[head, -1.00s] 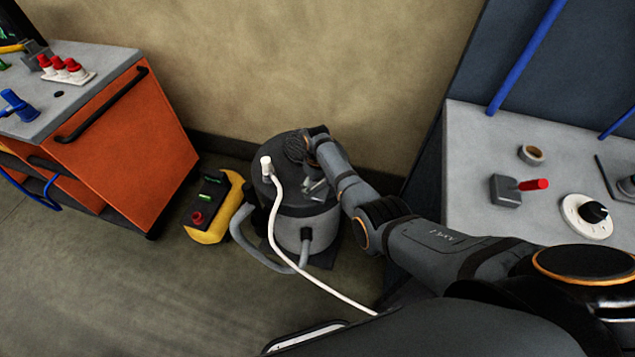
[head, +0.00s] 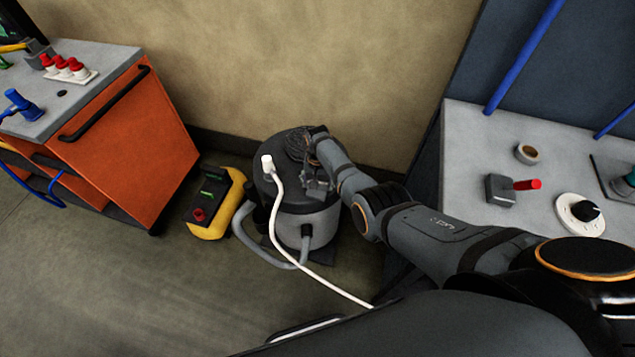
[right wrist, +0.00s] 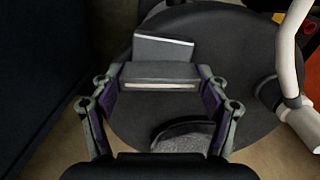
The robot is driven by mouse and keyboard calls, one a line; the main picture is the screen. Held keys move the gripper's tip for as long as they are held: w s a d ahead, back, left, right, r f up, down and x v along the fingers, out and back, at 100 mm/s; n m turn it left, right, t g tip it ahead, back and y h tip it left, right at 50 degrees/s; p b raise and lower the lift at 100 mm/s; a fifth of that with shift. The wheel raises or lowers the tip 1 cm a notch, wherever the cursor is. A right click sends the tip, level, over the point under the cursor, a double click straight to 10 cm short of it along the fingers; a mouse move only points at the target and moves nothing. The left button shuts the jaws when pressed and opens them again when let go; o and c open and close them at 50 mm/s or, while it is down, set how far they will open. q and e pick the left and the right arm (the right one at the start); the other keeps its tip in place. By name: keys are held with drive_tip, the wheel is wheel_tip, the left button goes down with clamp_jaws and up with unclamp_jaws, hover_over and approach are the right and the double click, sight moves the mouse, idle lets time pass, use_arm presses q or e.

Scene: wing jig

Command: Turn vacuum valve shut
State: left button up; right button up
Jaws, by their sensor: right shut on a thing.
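The black-lidded grey canister vacuum (head: 292,222) stands on the floor by the wall. My right gripper (head: 317,184) is over the right part of its lid; in the right wrist view (right wrist: 160,82) its fingertips are shut on the ends of a dark grey block (right wrist: 160,71) with a pale strip. I take this block for the vacuum valve; a grey plate (right wrist: 163,48) shows just beyond it. My arm partly hides the block in the head view, so its turn angle is hard to read. My left gripper is not in view.
A white hose (head: 284,215) rises from the lid near my gripper. A yellow-black box (head: 215,203) stands left of the canister. An orange cabinet (head: 130,140) is at left. A counter (head: 470,135) at right bears a red-levered box (head: 502,188) and a white dial (head: 580,213).

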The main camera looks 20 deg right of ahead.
drive_tip(key=shift+m, duration=0.7)
drive_tip(key=o, duration=1.1)
drive_tip(key=shift+o, duration=0.2)
wheel_tip(320, 180, up, 12)
